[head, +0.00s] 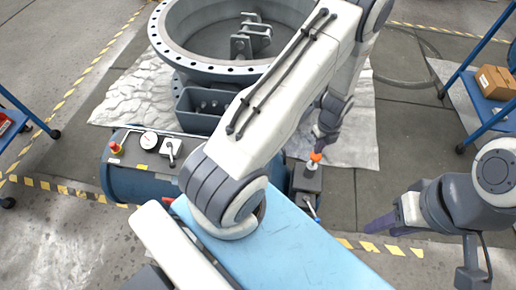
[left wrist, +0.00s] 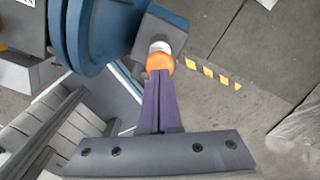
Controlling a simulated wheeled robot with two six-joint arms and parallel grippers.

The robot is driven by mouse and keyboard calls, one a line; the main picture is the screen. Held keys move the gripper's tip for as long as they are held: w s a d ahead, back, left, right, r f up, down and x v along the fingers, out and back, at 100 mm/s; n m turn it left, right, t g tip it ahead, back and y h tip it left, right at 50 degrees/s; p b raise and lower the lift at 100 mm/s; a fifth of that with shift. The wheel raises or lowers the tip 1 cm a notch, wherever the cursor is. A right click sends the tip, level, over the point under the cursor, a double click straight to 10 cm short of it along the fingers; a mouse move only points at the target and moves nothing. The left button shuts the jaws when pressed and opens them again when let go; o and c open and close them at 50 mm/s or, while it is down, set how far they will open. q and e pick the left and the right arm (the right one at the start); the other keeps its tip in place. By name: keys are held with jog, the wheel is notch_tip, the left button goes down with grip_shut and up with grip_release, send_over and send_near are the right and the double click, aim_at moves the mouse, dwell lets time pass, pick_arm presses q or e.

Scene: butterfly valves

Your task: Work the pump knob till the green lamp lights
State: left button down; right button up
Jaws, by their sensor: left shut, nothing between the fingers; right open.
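The orange pump knob (head: 316,157) stands on a grey block (head: 307,178) at the right end of the blue pump unit (head: 140,184). My left gripper (head: 322,147) is shut and empty, with its fingertips right at the knob. In the left wrist view the closed purple fingers (left wrist: 158,76) overlap the lower edge of the orange knob (left wrist: 160,63); whether they press on it I cannot tell. I make out no lit green lamp; my left arm hides part of the unit. My right gripper (head: 382,222) is open and empty, over the floor at the right.
The pump unit carries a round gauge (head: 149,140), a red button (head: 115,149) and a lever switch (head: 170,149). A large flanged valve ring (head: 164,45) and a grey bin (head: 203,123) are behind. Blue carts stand at both sides; a box (head: 495,82) sits on the right one.

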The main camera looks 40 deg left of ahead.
aim_at(316, 156)
dwell(0.4)
pick_arm(q)
jog(key=shift+f+b, duration=2.1)
jog(key=shift+f, duration=0.85)
jog(key=shift+r, duration=0.15)
notch_tip(316, 156, up, 4)
jog(key=p, duration=0.3)
jog(key=shift+f, duration=0.35)
